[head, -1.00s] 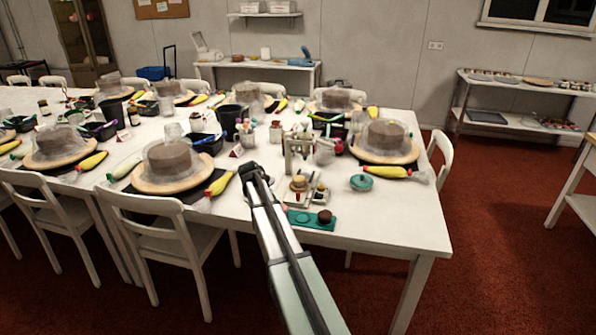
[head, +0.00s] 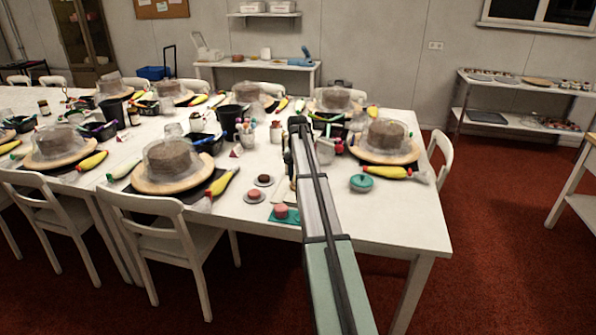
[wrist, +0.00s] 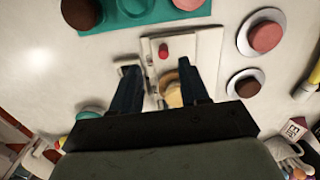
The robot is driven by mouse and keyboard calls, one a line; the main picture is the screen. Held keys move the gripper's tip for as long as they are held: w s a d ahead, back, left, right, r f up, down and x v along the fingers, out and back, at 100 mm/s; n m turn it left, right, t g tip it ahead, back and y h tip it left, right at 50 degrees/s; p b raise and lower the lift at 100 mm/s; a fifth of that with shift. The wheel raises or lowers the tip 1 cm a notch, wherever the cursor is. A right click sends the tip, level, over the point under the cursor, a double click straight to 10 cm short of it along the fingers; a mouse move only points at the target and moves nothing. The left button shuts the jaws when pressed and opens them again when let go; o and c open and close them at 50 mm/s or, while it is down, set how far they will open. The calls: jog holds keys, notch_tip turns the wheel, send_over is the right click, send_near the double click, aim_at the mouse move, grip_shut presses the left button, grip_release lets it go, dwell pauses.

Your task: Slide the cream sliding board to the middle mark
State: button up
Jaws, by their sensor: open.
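In the wrist view a pale cream, flat board (wrist: 202,48) lies on the table with a small red peg-like piece (wrist: 163,50) on it. I cannot tell whether this is the sliding board or its base, and no middle mark can be made out. My gripper (wrist: 158,67) is open above its near side, its dark fingers apart. A round tan and yellow piece (wrist: 173,97) shows between the fingers, lower down; I see no grip on it. In the head view my arm hides most of this spot.
A teal tray (wrist: 150,12) with round pieces lies beyond the board. Small plates with a pink cake (wrist: 265,36) and a brown cake (wrist: 247,87) stand to the right. In the head view a teal lidded pot (head: 362,182) stands right of my arm, and cake turntables surround the area.

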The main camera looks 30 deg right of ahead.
jog(key=shift+w+d+f, duration=0.1)
jog(key=shift+w+f, duration=0.05)
jog(key=shift+f, duration=1.2)
jog(key=shift+w+d+f, duration=0.1)
jog(key=shift+w+f, duration=0.1)
jog(key=shift+f, duration=1.2)
jog(key=shift+w+d+f, duration=0.1)
jog(key=shift+w+f, duration=0.05)
jog(key=shift+f, duration=1.2)
grip_shut()
jog(key=shift+w+d, duration=0.1)
jog(key=shift+w, duration=0.05)
jog(key=shift+w+d+r, duration=0.1)
jog(key=shift+w+d, duration=4)
jog(key=shift+w, duration=0.1)
grip_release()
jog(key=shift+s, duration=0.1)
